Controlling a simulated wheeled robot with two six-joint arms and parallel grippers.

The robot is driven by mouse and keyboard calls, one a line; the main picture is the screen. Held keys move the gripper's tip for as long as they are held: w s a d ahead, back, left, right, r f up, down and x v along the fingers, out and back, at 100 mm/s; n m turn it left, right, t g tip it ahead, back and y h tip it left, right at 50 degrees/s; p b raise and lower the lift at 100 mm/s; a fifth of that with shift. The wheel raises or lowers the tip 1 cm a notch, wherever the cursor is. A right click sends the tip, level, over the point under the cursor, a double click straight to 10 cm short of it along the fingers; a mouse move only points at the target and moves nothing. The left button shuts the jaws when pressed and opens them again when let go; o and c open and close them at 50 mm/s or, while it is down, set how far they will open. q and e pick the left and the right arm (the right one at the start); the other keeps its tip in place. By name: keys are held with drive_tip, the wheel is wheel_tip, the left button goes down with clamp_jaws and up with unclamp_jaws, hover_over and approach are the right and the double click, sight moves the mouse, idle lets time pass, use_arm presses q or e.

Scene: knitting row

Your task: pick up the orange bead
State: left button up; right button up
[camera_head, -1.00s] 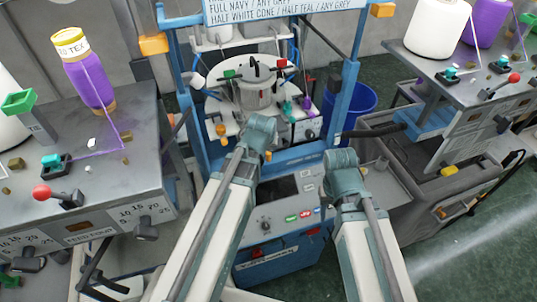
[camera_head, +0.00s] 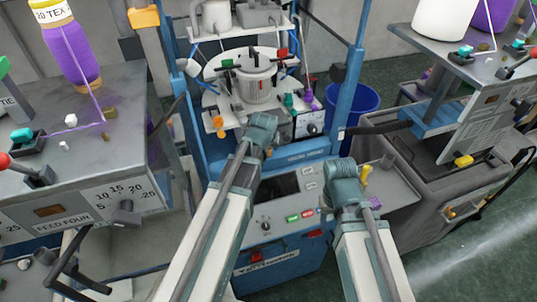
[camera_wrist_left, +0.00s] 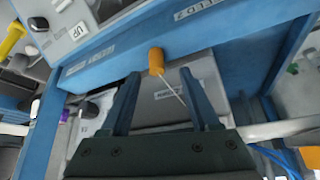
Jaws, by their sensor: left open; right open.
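In the left wrist view an orange bead (camera_wrist_left: 156,61), a short cylinder, sits just beyond the fingertips, in front of the blue machine beam. A thin pale line runs down from near it, between the fingers. In the head view a small orange spot (camera_head: 269,153) shows at the end of my left arm; it may be the same bead. My left gripper (camera_wrist_left: 160,75) is open, one finger on each side below the bead, with nothing held. My right gripper (camera_head: 346,172) is at the machine's front right; its fingers are mostly hidden by the wrist, and it is open.
The blue knitting machine frame (camera_head: 352,85) rises ahead, with a round needle cylinder (camera_head: 256,85) inside. A grey table (camera_head: 120,150) with a purple yarn cone (camera_head: 68,50) stands left. A yellow-topped post (camera_head: 365,174) is close beside my right wrist. A blue bin (camera_head: 370,97) stands behind right.

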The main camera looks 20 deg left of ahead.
sight(269, 152)
use_arm(q)
drive_tip(key=b+x, duration=0.3)
drive_tip(key=x, duration=0.2)
drive_tip(key=shift+w+d+b, duration=0.15)
drive_tip(key=shift+d+b, duration=0.1)
drive_tip(key=shift+b, duration=0.1)
drive_tip(key=shift+r, duration=0.15)
drive_tip(key=shift+c, duration=0.6)
clamp_jaws()
